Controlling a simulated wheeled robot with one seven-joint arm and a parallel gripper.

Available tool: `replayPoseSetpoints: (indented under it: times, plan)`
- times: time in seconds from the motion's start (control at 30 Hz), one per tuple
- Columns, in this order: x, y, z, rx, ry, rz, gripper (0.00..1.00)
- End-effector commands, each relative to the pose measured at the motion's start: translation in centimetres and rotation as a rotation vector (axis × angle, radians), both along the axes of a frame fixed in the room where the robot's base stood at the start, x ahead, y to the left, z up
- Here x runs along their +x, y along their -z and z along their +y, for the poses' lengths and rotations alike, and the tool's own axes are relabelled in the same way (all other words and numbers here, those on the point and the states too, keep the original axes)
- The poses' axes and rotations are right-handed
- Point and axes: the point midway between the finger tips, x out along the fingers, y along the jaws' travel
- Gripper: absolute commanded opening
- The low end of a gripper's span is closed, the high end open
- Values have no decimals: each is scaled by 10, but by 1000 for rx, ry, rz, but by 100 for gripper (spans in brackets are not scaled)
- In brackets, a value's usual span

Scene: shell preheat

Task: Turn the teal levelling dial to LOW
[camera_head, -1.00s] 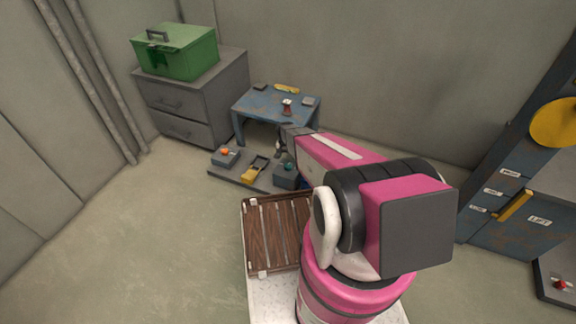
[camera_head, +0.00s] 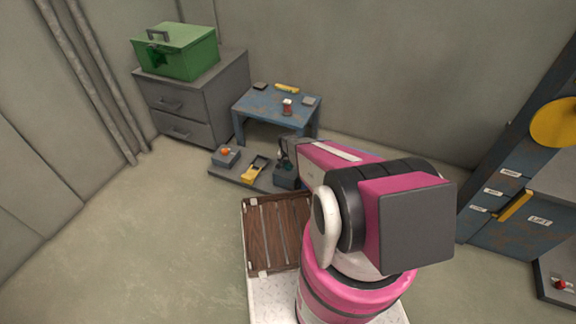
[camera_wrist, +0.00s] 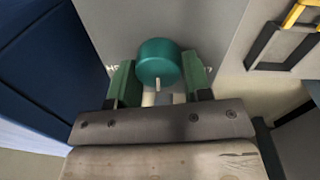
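The teal levelling dial (camera_wrist: 158,60) is round, with a pale pointer mark at its lower edge in the wrist view. It sits on a grey face. My gripper (camera_wrist: 159,80) has its two green fingers apart, one on each side of the dial. Any gaps there are very small, and I cannot tell whether the fingers touch it. In the head view my gripper (camera_head: 283,158) is at the grey dial box (camera_head: 285,180) and partly hides the dial. The LOW mark is not readable.
Left of the dial box on the low grey platform are a yellow part in a dark frame (camera_head: 254,168) and a box with an orange knob (camera_head: 225,156). A blue table (camera_head: 270,104) stands behind. A slatted wooden tray (camera_head: 277,232) is in front.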

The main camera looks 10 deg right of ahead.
Motion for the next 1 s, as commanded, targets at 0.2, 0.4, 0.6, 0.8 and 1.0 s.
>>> replayPoseSetpoints:
  times: [0.2, 0.4, 0.6, 0.8, 1.0]
  plan:
    - [0, 0, 0, -1, -17, 1, 21]
    - [0, 0, 0, -1, -94, 1, 22]
    - [-1, 0, 1, -2, -245, 2, 22]
    - [-1, -1, 1, -2, -433, 2, 22]
    - [-1, -1, 2, -2, -622, 2, 22]
